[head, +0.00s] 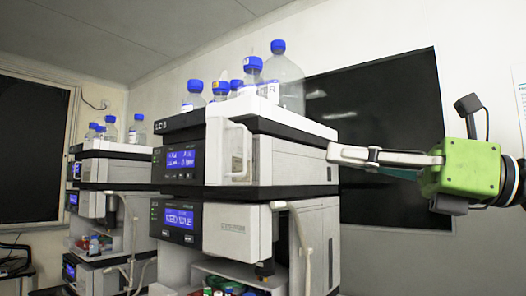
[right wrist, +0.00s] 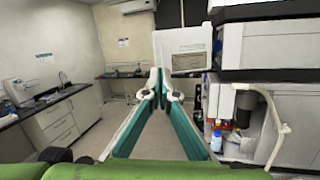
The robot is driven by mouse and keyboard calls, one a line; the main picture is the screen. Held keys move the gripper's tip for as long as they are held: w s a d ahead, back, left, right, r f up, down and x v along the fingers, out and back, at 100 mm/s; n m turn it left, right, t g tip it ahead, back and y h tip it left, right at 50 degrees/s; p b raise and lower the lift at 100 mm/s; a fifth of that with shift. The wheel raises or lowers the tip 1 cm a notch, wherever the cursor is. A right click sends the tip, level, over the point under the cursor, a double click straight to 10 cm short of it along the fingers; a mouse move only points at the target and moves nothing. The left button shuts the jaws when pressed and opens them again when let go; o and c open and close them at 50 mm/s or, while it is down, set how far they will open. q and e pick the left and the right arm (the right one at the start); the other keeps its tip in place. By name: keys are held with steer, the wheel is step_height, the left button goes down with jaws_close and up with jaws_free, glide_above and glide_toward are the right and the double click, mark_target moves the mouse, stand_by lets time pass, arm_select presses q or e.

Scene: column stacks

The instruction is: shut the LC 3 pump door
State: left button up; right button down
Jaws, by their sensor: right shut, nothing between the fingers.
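The LC 3 stack (head: 290,178) is the near one, with an LC-3 label and a lit display (head: 180,160) on its upper module. The pump door (head: 217,150) is a white panel with a curved handle, beside that display. In the right wrist view the door (right wrist: 187,48) stands open, sticking out left from the stack front. My right gripper (head: 332,153) is shut and empty, at the stack's right side in the head view. In the right wrist view its fingertips (right wrist: 157,78) overlap the door's lower left edge; I cannot tell whether they touch. My left gripper is out of view.
Clear bottles with blue caps (head: 280,75) stand on top of the stack. A lower module (head: 235,232) has tubing and an open bay. A second similar stack (head: 110,170) stands at the left. A dark wall panel (head: 405,120) is behind the gripper. A lab bench (right wrist: 60,120) lies left.

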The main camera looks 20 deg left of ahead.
steer(key=s+d+r+n+t+h, duration=0.1)
steer(key=r+h, duration=0.1)
steer(key=h, duration=0.1)
steer(key=p, duration=0.5)
glide_toward(228, 145)
steer(key=a+f, duration=0.2)
steer(key=a, duration=0.1)
steer(key=shift+w+a+r, duration=0.1)
steer(key=shift+w+a, duration=0.05)
steer(key=shift+t, duration=0.3)
